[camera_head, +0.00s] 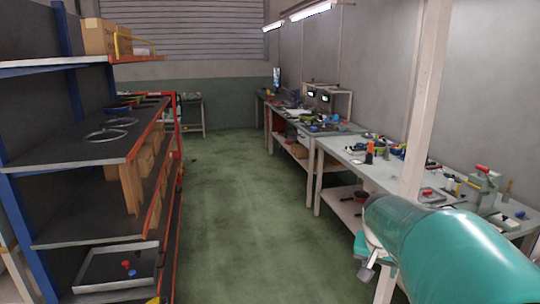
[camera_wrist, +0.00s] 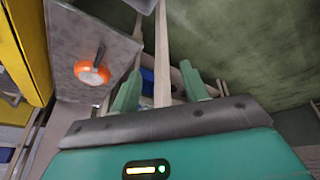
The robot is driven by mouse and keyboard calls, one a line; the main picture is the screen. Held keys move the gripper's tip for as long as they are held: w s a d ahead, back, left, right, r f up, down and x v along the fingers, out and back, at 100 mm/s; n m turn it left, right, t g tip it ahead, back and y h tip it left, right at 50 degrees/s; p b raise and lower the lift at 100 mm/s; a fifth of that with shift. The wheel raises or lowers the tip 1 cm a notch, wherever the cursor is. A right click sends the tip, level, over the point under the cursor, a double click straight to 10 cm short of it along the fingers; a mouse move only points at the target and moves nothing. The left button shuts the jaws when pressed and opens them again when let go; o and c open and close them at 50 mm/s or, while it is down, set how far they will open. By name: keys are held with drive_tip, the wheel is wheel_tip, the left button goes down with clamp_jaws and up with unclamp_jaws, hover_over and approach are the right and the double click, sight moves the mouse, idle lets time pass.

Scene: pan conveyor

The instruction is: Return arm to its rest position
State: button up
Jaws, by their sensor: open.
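My teal arm reaches in from the lower right in the head view, with its far end low beside a pale upright post (camera_head: 425,100). My gripper (camera_wrist: 158,88) shows in the wrist view with its two green fingers spread apart. No object is held between them. A pale post (camera_wrist: 162,45) shows in line with the gap between the fingers; I cannot tell how far behind them it is. In the head view the fingers are not clearly visible past the arm.
A shelf rack (camera_head: 70,168) stands at left, with a tray (camera_head: 85,292) low down. Cluttered workbenches (camera_head: 340,150) line the right wall. The green floor (camera_head: 235,215) between is clear. In the wrist view, an orange round object (camera_wrist: 92,74) lies on a grey surface (camera_wrist: 70,35) near a yellow panel (camera_wrist: 32,45).

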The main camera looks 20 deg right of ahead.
drive_tip(key=s+a+r+n+t+y, duration=0.1)
drive_tip(key=s+a+n, duration=0.2)
drive_tip(key=a, duration=0.6)
drive_tip(key=s+a+n+t+y, duration=0.1)
drive_tip(key=s+a+n, duration=0.2)
drive_tip(key=a, duration=0.6)
drive_tip(key=s+a+r+n+t+y, duration=0.1)
drive_tip(key=s+a+n, duration=0.2)
drive_tip(key=a, duration=0.6)
drive_tip(key=shift+r+y, duration=0.3)
drive_tip(key=shift+r, duration=0.05)
drive_tip(key=shift+s, duration=0.15)
